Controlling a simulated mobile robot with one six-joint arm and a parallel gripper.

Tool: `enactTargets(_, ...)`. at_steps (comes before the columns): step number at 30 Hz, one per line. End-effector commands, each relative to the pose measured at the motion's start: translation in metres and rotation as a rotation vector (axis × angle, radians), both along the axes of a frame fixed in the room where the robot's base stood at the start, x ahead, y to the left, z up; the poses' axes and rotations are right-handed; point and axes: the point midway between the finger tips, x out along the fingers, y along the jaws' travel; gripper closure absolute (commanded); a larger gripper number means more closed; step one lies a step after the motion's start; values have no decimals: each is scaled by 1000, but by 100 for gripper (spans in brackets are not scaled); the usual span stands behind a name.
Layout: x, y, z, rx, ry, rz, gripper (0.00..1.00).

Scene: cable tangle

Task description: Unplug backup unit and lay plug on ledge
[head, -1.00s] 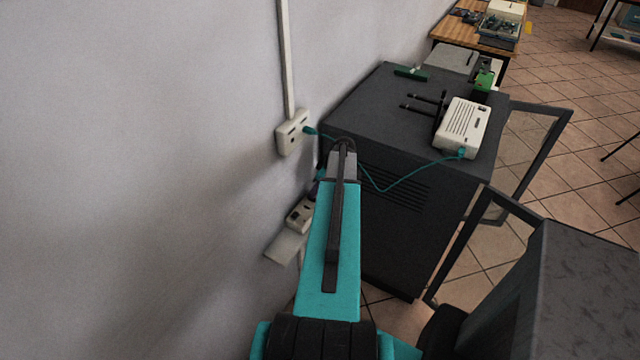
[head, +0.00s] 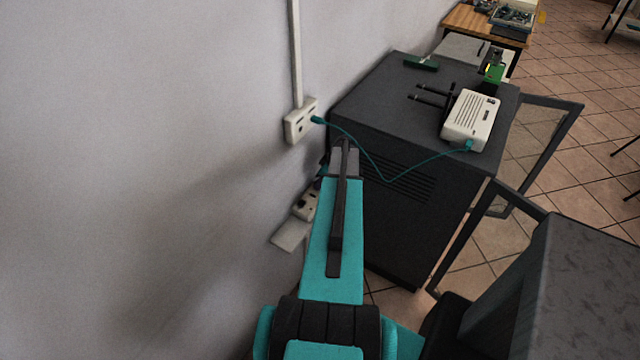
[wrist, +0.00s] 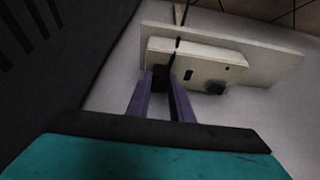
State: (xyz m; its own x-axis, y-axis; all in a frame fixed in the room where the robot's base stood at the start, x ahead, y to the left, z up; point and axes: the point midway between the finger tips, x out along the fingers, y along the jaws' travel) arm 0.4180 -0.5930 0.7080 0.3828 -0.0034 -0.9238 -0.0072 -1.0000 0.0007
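The lower wall outlet (head: 306,204) is a cream box just above a pale ledge (head: 290,236). The wrist view shows the outlet (wrist: 200,62) and ledge (wrist: 265,65) close up. My gripper (wrist: 162,80) is at this outlet, its two purple-grey fingers on either side of a dark plug (wrist: 161,76) seated in it. I cannot tell whether the fingers press on the plug. A second dark shape (wrist: 215,88) is on the outlet face. The upper outlet (head: 300,122) holds a teal plug (head: 317,120), whose cable runs to a white unit (head: 469,120) on the cabinet.
A dark cabinet (head: 400,215) stands right of my arm, close to the wall. Its open door (head: 545,150) sticks out at right. A dark grey block (head: 580,290) is at lower right. A green-ended item (head: 494,72) and a dark green bar (head: 421,63) lie on the cabinet.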

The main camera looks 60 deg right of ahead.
Motion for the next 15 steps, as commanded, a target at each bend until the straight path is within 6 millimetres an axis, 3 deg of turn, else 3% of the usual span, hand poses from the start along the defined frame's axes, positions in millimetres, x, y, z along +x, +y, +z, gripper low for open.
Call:
enactTargets(3,0,0,0,1,0,0,100)
enactTargets(4,0,0,0,1,0,0,85)
enactTargets(7,0,0,0,1,0,-1,100)
enactTargets(15,0,0,1,1,0,-1,100)
